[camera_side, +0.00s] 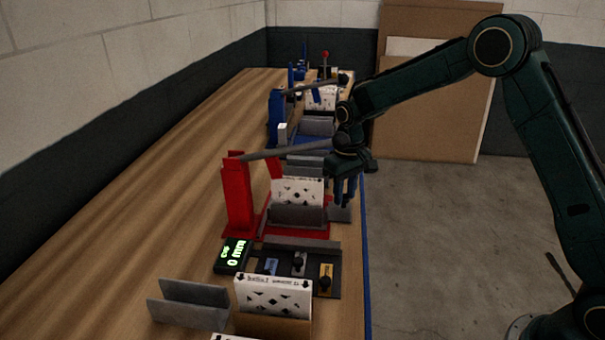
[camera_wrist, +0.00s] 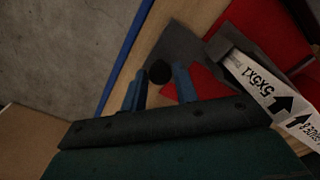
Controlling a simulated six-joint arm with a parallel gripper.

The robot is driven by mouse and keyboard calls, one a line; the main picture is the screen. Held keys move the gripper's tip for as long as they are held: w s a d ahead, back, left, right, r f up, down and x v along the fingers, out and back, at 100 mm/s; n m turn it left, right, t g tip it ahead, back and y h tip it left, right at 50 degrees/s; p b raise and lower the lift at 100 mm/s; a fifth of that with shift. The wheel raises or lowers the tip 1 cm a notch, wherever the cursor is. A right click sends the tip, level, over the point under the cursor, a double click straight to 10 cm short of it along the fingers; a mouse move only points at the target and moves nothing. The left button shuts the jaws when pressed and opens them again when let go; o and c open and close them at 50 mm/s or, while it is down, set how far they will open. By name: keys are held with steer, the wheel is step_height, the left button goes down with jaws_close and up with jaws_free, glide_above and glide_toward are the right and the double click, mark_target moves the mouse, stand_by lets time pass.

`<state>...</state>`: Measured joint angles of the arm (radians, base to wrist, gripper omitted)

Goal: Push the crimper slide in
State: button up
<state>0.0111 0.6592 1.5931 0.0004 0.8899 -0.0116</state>
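The red crimper (camera_side: 238,200) stands on the bench with a long grey lever reaching right toward my arm. A white printed filter box (camera_side: 298,192) sits in its grey holder. A grey slide plate (camera_side: 341,213) shows at the crimper's right side, near the bench edge; the wrist view also shows a grey plate (camera_wrist: 178,42) by the red base. Whether the fingers touch anything is unclear.
A blue station (camera_side: 277,118) stands behind. In front are a display reading 0 (camera_side: 233,255), a dark panel with knobs (camera_side: 298,263), another printed box (camera_side: 272,296) and a grey bracket (camera_side: 190,304). The bench's left side (camera_side: 130,270) is clear.

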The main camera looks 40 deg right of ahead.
mark_target(343, 216)
jaws_close()
steer(key=shift+s+a, duration=1.35)
steer(key=shift+a, duration=0.05)
steer(key=shift+o, duration=2.4)
jaws_free()
steer(key=shift+a, duration=0.1)
steer(key=shift+w+d, duration=0.1)
steer(key=shift+d, duration=0.1)
